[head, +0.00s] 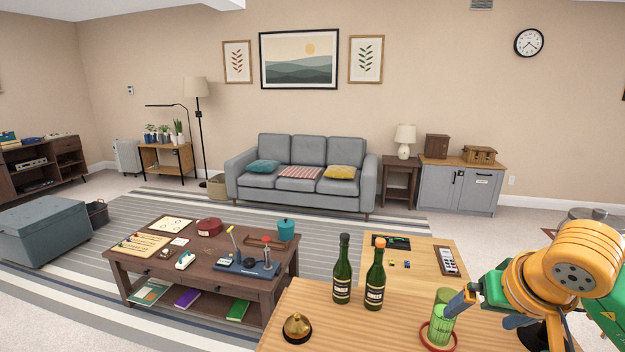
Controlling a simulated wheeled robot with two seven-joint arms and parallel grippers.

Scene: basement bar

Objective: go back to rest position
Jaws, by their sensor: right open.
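My right gripper (486,312) reaches in from the right, above the near wooden counter (335,325). It is open, and I see nothing between its fingers. A green can-like item (440,328) stands on the counter just left of the gripper, with a red ring (427,342) around its base. One blue finger overlaps the item's upper part in the picture; I cannot tell whether they touch. My left gripper is not in the view.
Two dark green bottles (342,275) (375,280) and a brass bell (297,326) stand on the counter. Beyond are a lighter table (420,255), a cluttered dark coffee table (190,272) and a grey sofa (300,185). The counter between bell and can is clear.

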